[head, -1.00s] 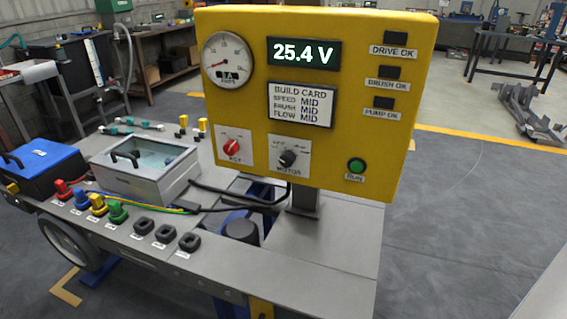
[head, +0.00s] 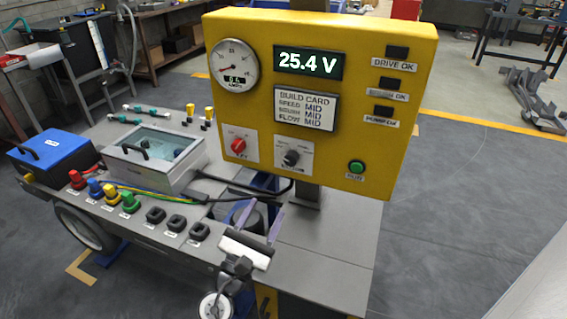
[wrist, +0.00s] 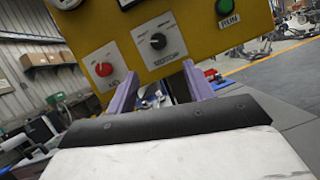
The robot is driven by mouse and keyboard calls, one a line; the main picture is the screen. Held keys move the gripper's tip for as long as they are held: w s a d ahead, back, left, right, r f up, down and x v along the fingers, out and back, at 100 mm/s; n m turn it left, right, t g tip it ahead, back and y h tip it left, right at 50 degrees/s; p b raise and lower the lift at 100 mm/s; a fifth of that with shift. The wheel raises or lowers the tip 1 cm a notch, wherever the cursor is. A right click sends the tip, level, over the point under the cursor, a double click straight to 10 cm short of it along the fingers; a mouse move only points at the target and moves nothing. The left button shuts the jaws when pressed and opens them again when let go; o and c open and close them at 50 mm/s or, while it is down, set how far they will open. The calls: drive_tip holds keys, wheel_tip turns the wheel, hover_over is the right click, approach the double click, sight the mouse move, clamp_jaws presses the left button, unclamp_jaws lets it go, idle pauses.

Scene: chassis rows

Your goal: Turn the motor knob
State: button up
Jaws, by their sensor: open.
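The motor knob (head: 291,158) is a dark round knob on a white plate, low on the yellow panel (head: 350,160). It also shows in the wrist view (wrist: 158,41), with its pale pointer mark towards the left. My gripper (head: 258,219) is below and in front of the panel in the head view. Its two purple fingers are apart with nothing between them. In the wrist view the fingers (wrist: 156,86) point at the panel, below the motor knob and clear of it.
A red knob (head: 238,146) is left of the motor knob and a green RUN button (head: 356,167) is right. The panel's display (head: 307,63) reads 25.4 V. Black sockets (head: 178,223), coloured plugs (head: 111,193) and a grey lidded box (head: 150,180) occupy the bench's left.

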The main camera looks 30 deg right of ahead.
sight(289, 163)
drive_tip(key=p+x, duration=0.4)
drive_tip(key=x, duration=0.9)
drive_tip(key=shift+w+r, duration=0.15)
drive_tip(key=shift+w, duration=0.05)
drive_tip(key=c, duration=1)
